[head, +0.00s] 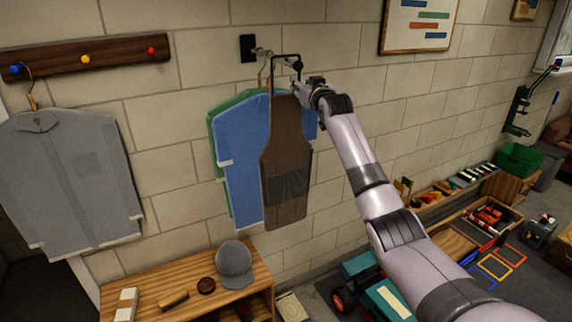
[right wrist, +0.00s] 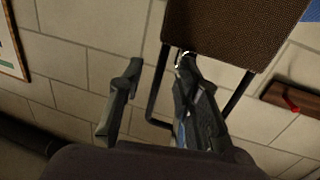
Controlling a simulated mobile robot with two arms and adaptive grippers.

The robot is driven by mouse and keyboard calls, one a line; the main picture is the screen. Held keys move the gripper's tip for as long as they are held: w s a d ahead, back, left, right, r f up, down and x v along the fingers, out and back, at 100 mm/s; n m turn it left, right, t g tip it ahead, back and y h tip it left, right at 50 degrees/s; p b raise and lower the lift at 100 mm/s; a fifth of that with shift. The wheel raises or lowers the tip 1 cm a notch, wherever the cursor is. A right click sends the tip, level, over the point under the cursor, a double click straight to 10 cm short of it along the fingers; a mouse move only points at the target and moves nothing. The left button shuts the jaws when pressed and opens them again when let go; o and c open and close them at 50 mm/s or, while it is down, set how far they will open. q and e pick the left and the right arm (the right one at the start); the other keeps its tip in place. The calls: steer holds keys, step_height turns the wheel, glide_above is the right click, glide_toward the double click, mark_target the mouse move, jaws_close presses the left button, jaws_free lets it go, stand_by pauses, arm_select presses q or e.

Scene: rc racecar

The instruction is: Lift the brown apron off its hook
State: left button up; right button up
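The brown apron (head: 286,150) hangs on the wall by its black neck loop (head: 285,56), in front of a blue garment and a green one. The loop's top is by a metal hook rail (head: 262,52) on a black plate. My right gripper (head: 304,88) is at the apron's top right corner. In the right wrist view, my right gripper (right wrist: 160,67) is open, with one side of the black loop (right wrist: 157,92) between its fingers. One fingertip overlaps the edge of the apron (right wrist: 232,32); I cannot tell whether they touch. My left gripper is not in view.
A grey shirt (head: 70,180) hangs at left below a wooden peg board (head: 85,58). A grey cap (head: 234,266) sits on a low wooden shelf unit (head: 258,278). The blue garment (head: 241,150) hangs close behind the apron. A framed chart (head: 420,25) is at upper right.

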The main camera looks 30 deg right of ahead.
steer(key=shift+w+d+f, duration=0.1)
steer(key=shift+w, duration=0.65)
steer(key=shift+c, duration=0.2)
jaws_close()
stand_by(0.4)
